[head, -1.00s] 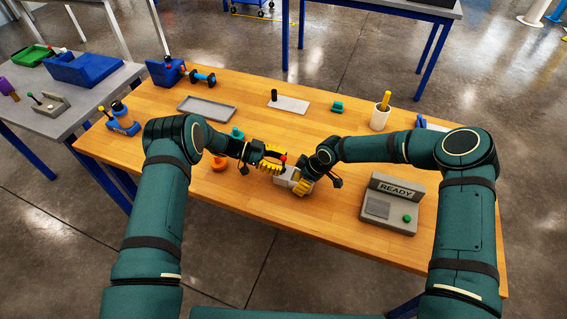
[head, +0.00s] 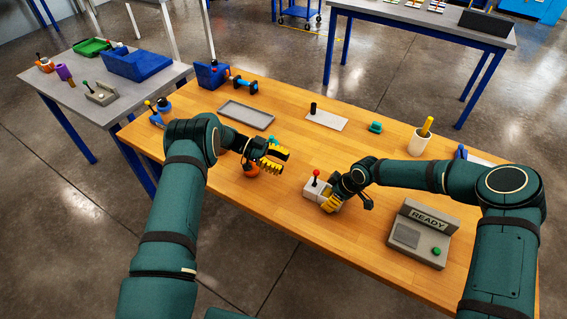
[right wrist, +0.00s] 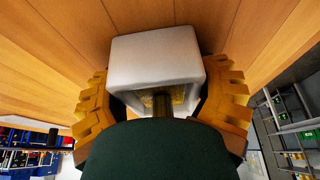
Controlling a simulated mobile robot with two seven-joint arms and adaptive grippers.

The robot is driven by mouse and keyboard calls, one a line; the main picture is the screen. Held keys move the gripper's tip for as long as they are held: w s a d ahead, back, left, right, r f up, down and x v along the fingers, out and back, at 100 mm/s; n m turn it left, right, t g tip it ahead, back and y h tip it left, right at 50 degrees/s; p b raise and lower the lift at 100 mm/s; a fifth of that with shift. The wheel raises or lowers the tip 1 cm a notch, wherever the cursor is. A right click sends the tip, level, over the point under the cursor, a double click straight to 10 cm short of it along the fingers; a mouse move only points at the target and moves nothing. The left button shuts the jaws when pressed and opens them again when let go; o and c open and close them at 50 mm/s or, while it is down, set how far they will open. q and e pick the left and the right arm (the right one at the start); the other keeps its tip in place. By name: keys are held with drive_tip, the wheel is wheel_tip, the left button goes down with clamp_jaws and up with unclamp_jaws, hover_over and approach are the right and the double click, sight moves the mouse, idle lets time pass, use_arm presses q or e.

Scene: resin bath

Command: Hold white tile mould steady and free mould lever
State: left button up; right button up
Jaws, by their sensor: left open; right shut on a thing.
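The white tile mould (head: 313,191) sits on the wooden bench near its front edge. Its lever (head: 316,174), with a red knob, stands up from the top. My right gripper (head: 328,202) is shut on the mould from the right and front. In the right wrist view its yellow fingers lie on both sides of the white mould body (right wrist: 155,62); the lever is not clearly seen there. My left gripper (head: 283,160) is open and empty, up and left of the lever and apart from it.
An orange object (head: 251,170) lies partly hidden by my left gripper. A grey READY console (head: 420,236) stands to the right. A grey tray (head: 246,115), a white plate with a black peg (head: 327,121), a teal piece (head: 375,127) and a white cup (head: 420,141) stand behind.

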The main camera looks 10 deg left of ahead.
use_arm(q)
drive_tip(key=shift+d, duration=0.1)
clamp_jaws()
drive_tip(key=m+t+y, duration=0.2)
drive_tip(key=m+t, duration=0.3)
drive_tip(key=t, duration=1)
approach(316, 177)
drive_tip(key=s+d, duration=0.2)
drive_tip(key=shift+d+r, duration=0.25)
drive_tip(key=shift+d, duration=0.05)
drive_tip(key=shift+s+a+f+m+t+y, duration=0.25)
drive_tip(key=shift+s+m+t+y, duration=0.3)
drive_tip(key=shift+y, duration=0.35)
drive_tip(key=x, duration=0.9)
drive_tip(key=shift+w+d, duration=0.2)
drive_tip(key=shift+w, duration=0.1)
